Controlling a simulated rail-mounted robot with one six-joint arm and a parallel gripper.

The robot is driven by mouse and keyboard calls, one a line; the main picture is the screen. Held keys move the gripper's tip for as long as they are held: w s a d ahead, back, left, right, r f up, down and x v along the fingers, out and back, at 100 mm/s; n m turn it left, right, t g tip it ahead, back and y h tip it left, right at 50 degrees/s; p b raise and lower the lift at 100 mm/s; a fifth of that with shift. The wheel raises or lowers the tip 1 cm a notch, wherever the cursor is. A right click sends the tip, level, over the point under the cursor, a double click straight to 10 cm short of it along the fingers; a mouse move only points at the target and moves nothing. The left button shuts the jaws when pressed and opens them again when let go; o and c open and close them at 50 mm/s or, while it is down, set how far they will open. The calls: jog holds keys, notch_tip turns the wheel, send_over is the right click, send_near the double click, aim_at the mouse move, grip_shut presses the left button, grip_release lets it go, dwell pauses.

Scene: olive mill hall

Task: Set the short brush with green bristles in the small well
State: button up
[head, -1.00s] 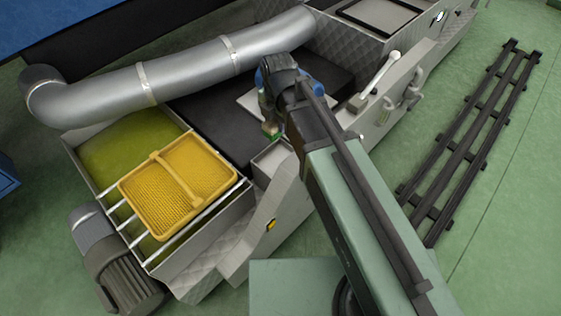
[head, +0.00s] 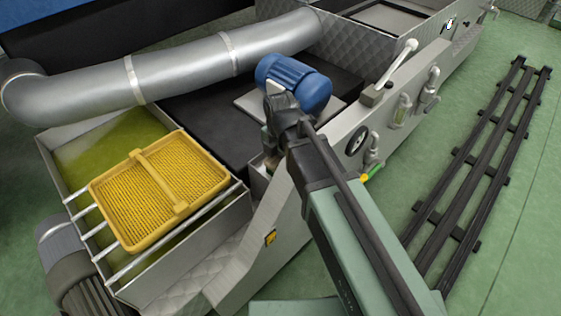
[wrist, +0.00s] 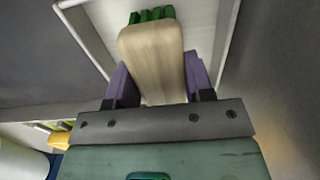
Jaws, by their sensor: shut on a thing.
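My gripper (wrist: 158,78) is shut on the short brush (wrist: 152,48), with its purple fingers on either side of the pale wooden block. The green bristles (wrist: 151,15) show at the far end of the block, pointing away from my gripper. In the wrist view the brush is in front of the small well, whose pale rim (wrist: 230,30) runs on both sides of it. I cannot tell whether the bristles touch the well floor. In the head view the well (head: 258,181) is partly hidden by my arm, and the brush cannot be made out clearly.
A yellow basket (head: 127,222) rests on rails over a trough of green liquid (head: 100,150) at the left. A blue motor (head: 305,85) stands just behind my gripper. A large silver pipe (head: 180,70) crosses behind. A lever (head: 395,68) and valves are at the right.

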jog(key=shift+f, duration=0.1)
jog(key=o, duration=1)
jog(key=shift+c, duration=0.2)
notch_tip(320, 180, up, 12)
jog(key=p, duration=1.2)
jog(key=shift+r, duration=0.25)
